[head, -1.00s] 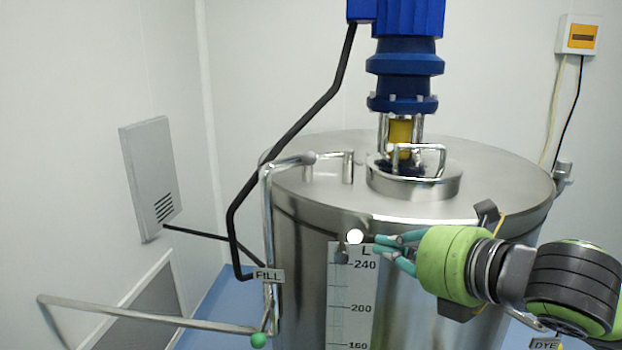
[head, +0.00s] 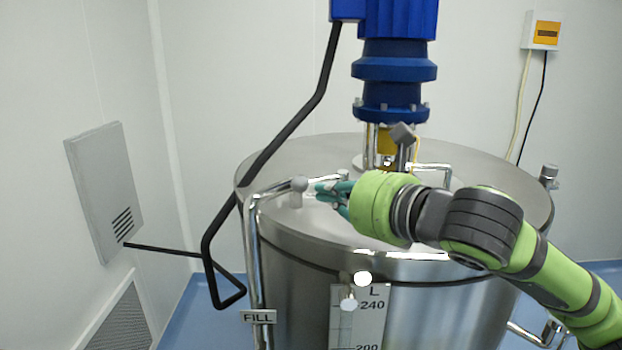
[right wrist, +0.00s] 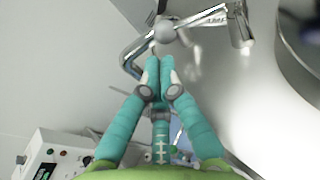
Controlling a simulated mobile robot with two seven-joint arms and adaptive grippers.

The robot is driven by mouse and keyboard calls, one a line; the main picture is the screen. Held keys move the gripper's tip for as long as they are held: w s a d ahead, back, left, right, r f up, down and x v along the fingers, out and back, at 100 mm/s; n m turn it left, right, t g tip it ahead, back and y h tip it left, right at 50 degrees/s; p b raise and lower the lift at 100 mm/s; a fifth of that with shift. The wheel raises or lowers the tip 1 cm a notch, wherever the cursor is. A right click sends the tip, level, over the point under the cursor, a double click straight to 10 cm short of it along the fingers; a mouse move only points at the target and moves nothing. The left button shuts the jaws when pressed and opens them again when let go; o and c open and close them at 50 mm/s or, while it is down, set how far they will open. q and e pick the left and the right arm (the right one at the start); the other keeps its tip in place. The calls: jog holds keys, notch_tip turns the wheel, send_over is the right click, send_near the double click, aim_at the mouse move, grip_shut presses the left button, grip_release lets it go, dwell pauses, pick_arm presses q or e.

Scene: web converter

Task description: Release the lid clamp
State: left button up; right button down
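The steel tank has a round lid (head: 300,150). A bent steel pipe (head: 252,225) rises at its left and reaches over the lid to a grey ball (head: 299,184); the ball also shows in the right wrist view (right wrist: 167,31). My right gripper (head: 320,193) has its teal fingertips beside this ball, on its right. In the right wrist view the fingertips (right wrist: 160,63) are close together, just short of the ball. Their opening and any contact are unclear. I cannot tell which part is the lid clamp. My left gripper is not in view.
A blue motor (head: 392,65) stands over the lid's middle, with a steel handle (head: 432,168) near it. A black bent tube (head: 285,130) runs down left of the tank. A FILL label (head: 258,317) hangs on the pipe. Open floor lies at the left.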

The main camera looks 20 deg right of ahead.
aim_at(298, 182)
jog(key=p+x, duration=0.1)
jog(key=x, duration=0.1)
jog(key=shift+w+a, duration=0.2)
jog(key=shift+w, duration=0.15)
jog(key=shift+w+a, duration=0.1)
jog(key=shift+w, duration=0.25)
jog(key=shift+w+a+f, duration=0.15)
jog(key=shift+w+f, duration=0.05)
jog(key=shift+w, duration=0.25)
jog(key=shift+w+a+r+m+h+p, duration=0.3)
jog(key=shift+m+h+p, duration=0.4)
jog(key=shift+p, duration=0.5)
jog(key=shift+w+a+m+t+h+p, duration=0.35)
jog(key=shift+w+m+h+p, duration=0.25)
jog(key=shift+h+p, duration=0.25)
jog(key=shift+w+h+p, duration=0.25)
jog(key=shift+w+p, duration=0.05)
jog(key=shift+w+a+f, duration=0.15)
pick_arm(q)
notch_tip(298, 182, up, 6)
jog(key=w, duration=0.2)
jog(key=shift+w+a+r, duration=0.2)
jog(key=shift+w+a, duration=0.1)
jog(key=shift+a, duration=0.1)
pick_arm(e)
jog(key=shift+f, duration=0.15)
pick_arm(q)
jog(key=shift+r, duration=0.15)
pick_arm(e)
jog(key=shift+w, duration=0.1)
